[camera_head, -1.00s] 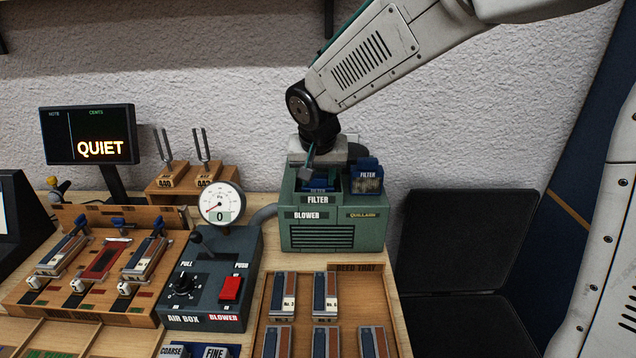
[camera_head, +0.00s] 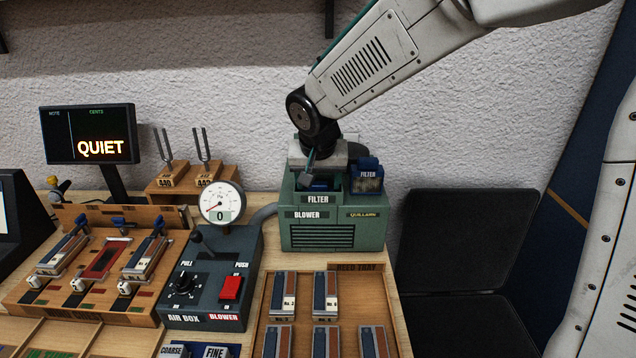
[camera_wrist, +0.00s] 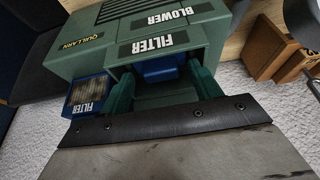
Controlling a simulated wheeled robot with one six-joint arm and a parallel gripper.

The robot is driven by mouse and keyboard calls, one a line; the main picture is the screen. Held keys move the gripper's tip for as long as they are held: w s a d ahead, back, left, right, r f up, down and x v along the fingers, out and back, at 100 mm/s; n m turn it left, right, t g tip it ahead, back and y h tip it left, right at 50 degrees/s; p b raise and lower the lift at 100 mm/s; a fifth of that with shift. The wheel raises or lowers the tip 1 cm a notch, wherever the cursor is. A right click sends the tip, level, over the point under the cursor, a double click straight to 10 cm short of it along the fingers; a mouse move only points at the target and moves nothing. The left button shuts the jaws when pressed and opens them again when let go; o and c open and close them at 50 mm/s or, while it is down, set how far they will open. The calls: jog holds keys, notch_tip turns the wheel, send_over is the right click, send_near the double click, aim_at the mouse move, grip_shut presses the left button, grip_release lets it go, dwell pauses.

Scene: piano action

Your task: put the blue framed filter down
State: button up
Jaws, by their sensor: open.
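One blue filter (camera_head: 319,186) sits low in the top opening of the green blower (camera_head: 330,236), behind the front label reading FILTER. It is mostly hidden in the head view, and its blue body shows in the wrist view (camera_wrist: 172,69). My gripper (camera_head: 322,180) points down over this opening. In the wrist view its green fingers (camera_wrist: 162,78) are apart, one on each side of the blue body; I cannot tell whether they touch it.
The air box (camera_head: 212,280) with its gauge (camera_head: 217,203) stands left of the blower, joined by a grey hose. A reed tray (camera_head: 355,268) lies in front. Tuning forks (camera_head: 187,165) stand behind left. A black open case (camera_head: 465,240) is at right.

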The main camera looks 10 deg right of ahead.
jog(key=d+v, duration=0.1)
jog(key=v, duration=1)
jog(key=s+d+g, duration=0.1)
jog(key=s+d, duration=0.8)
jog(key=s, duration=0.3)
jog(key=s+d+f+n+g, duration=0.1)
jog(key=s+d+f, duration=0.1)
jog(key=s, duration=0.6)
jog(key=s+d+f+n+g, duration=0.1)
jog(key=s+d+f, duration=0.1)
jog(key=s, duration=0.6)
jog(key=shift+s+d+f+y, duration=0.25)
jog(key=shift+d+y, duration=0.15)
jog(key=shift+d, duration=0.35)
